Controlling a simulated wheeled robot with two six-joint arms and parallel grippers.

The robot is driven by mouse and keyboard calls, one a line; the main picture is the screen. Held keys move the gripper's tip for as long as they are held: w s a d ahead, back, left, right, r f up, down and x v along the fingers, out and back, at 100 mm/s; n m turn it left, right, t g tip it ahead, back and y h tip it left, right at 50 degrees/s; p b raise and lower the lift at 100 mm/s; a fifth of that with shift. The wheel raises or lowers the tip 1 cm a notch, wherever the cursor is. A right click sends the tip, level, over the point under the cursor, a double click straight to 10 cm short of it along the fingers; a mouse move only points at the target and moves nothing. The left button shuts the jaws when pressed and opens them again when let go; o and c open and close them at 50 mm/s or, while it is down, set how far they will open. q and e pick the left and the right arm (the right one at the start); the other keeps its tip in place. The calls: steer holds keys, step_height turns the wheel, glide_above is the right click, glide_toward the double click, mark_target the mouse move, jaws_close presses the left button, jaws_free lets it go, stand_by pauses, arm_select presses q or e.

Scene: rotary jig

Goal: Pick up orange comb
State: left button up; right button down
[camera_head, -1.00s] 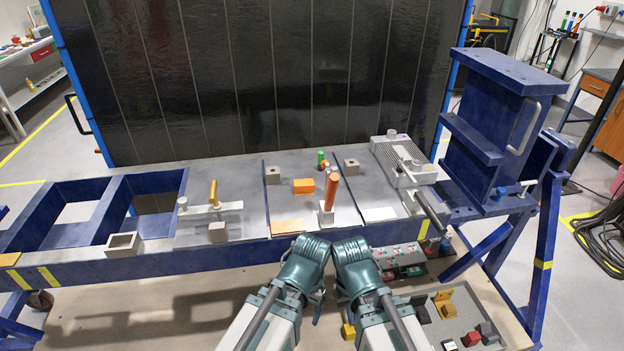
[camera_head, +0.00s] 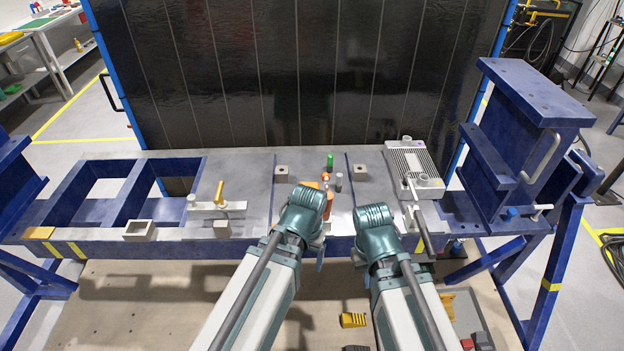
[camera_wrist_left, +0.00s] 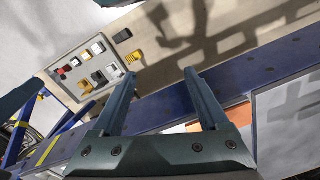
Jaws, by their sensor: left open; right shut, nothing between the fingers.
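A yellow-orange toothed piece (camera_head: 353,320), which looks like the orange comb, lies on the wooden board below the bench, left of the grey tray. It also shows in the left wrist view (camera_wrist_left: 134,57), just outside the tray's edge. My left gripper is open and empty in the left wrist view (camera_wrist_left: 159,75), apart from the comb, with the blue bench rail between and behind its fingers. In the head view its wrist covers part of the bench's orange things. My right gripper (camera_head: 360,258) is mostly hidden by its own arm, above the bench's front edge.
The grey tray (camera_head: 463,318) holds several small parts, partly hidden by my right arm. On the bench stand a grey ribbed box (camera_head: 411,162), a green cylinder (camera_head: 330,161) and a yellow-handled clamp (camera_head: 219,194). The blue front rail (camera_head: 205,249) overhangs the board. The board's left side is clear.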

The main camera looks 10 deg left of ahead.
arm_select(q)
steer(key=w+a+r+n+h+p, duration=0.1)
steer(key=w+a+r+n+p, duration=0.25)
steer(key=r+p, duration=0.3)
steer(key=w+a+r+n+h+p, duration=0.1)
steer(key=w+a+r+n+p, duration=0.1)
steer(key=w+r+n+p, duration=0.45)
steer(key=w+a+r+n+h, duration=0.3)
steer(key=w+n, duration=0.8)
arm_select(e)
step_height(320, 180, up, 15)
arm_select(q)
steer(key=shift+t, duration=0.3)
steer(key=b+x, duration=0.7)
steer(key=x, duration=0.1)
steer(key=shift+w, duration=0.15)
steer(key=shift+f+b, duration=0.15)
steer(key=shift+b, duration=0.2)
steer(key=shift+d, duration=0.1)
arm_select(e)
step_height(320, 180, down, 8)
steer(key=shift+w+d, duration=0.25)
steer(key=shift+f, duration=0.25)
